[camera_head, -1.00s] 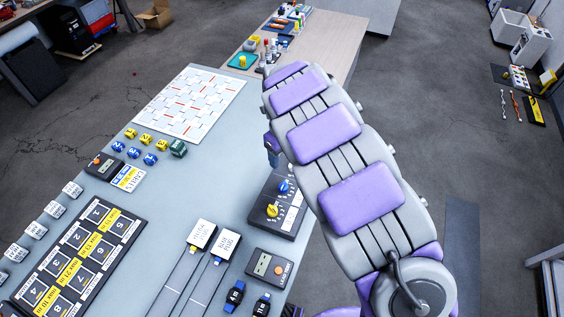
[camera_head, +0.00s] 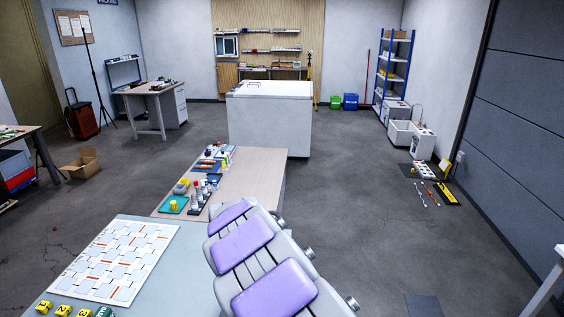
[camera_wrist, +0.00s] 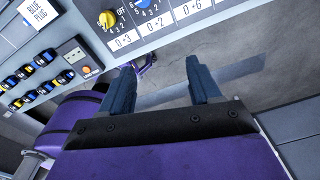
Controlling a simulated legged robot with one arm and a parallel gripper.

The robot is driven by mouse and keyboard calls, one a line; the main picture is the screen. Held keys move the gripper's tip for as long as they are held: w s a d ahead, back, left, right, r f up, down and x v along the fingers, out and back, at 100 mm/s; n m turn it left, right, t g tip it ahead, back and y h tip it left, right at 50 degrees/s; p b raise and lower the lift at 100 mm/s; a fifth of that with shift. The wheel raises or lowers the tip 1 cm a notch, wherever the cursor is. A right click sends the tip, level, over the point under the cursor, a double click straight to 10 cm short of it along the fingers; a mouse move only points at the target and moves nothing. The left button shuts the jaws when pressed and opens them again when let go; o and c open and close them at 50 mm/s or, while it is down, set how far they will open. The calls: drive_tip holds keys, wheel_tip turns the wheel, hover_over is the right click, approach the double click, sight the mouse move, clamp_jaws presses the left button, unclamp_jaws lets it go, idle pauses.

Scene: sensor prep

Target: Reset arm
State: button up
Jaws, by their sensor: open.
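My gripper (camera_wrist: 163,88) shows in the wrist view with its two dark fingers spread apart and nothing between them. Past the fingertips lie grey floor and the edge of a light panel with a yellow knob (camera_wrist: 107,18) and a blue knob (camera_wrist: 143,4). In the head view my grey arm with purple pads rises from the bottom middle. The gripper itself is out of sight there.
A grey-blue table (camera_head: 178,268) at lower left holds a white patterned board (camera_head: 118,262) and several yellow numbered cubes. A wooden-topped table (camera_head: 255,172) with small items adjoins it. A white chest (camera_head: 270,115) stands beyond.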

drive_tip(key=s+d+r+n, duration=0.4)
drive_tip(key=s+d+r, duration=0.15)
drive_tip(key=d, duration=0.35)
drive_tip(key=s+d+r+n, duration=0.4)
drive_tip(key=s+d, duration=0.2)
drive_tip(key=d, duration=0.3)
drive_tip(key=s+d+n+g, duration=0.1)
drive_tip(key=s+d+n, duration=0.2)
drive_tip(key=s+n, duration=0.3)
drive_tip(key=s+d+n+g, duration=0.1)
drive_tip(key=s+d+n, duration=0.3)
drive_tip(key=s, duration=1.2)
drive_tip(key=n, duration=0.3)
drive_tip(key=shift+r+n+y, duration=0.25)
drive_tip(key=shift+n+y, duration=0.05)
drive_tip(key=shift+a, duration=0.1)
